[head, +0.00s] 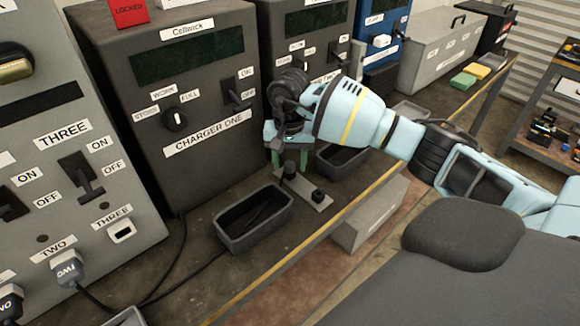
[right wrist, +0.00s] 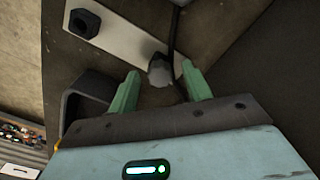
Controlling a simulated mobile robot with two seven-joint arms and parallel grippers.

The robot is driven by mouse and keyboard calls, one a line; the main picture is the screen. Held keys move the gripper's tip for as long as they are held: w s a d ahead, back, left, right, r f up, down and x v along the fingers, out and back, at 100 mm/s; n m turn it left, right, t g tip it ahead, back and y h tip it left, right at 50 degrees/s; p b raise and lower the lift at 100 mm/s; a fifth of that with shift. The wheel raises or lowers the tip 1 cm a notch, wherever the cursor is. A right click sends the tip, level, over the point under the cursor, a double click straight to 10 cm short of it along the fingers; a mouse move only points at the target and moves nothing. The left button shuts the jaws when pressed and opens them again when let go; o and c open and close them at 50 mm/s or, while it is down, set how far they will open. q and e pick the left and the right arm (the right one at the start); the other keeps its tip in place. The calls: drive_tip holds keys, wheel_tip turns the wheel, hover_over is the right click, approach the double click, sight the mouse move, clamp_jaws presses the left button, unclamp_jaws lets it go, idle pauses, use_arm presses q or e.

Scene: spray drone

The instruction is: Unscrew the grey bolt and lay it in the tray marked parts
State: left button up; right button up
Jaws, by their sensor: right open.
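The grey bolt (right wrist: 160,72) stands at one end of a light metal plate (right wrist: 130,42), seen in the right wrist view. A darker hex bolt (right wrist: 82,22) is at the plate's other end. In the head view the plate (head: 310,196) lies on the bench. My right gripper (right wrist: 161,90) is open, pointing down, with its green fingertips on either side of the grey bolt; gaps show between bolt and fingers. It also shows in the head view (head: 289,165). A grey tray (head: 228,240) sits left of the plate; no marking is readable on it. My left gripper is not in view.
The Charger One cabinet (head: 190,100) stands close behind the gripper. Another dark tray (head: 340,172) lies behind my right wrist. Cables (head: 150,300) run along the bench at the left. The bench's yellowish front edge (head: 290,262) is just in front of the tray.

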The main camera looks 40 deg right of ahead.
sight(290, 164)
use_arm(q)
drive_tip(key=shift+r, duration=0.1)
use_arm(e)
drive_tip(key=shift+c, duration=0.4)
clamp_jaws()
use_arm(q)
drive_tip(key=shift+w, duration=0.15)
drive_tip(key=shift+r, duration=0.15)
use_arm(e)
drive_tip(key=shift+r, duration=0.15)
drive_tip(key=shift+r+p, duration=0.4)
drive_tip(key=shift+r, duration=0.35)
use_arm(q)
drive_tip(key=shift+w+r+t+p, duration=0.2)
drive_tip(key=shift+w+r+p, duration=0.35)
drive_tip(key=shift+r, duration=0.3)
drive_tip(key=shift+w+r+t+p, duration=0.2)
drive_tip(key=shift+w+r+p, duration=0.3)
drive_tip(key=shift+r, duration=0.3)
use_arm(e)
drive_tip(key=shift+r, duration=2.15)
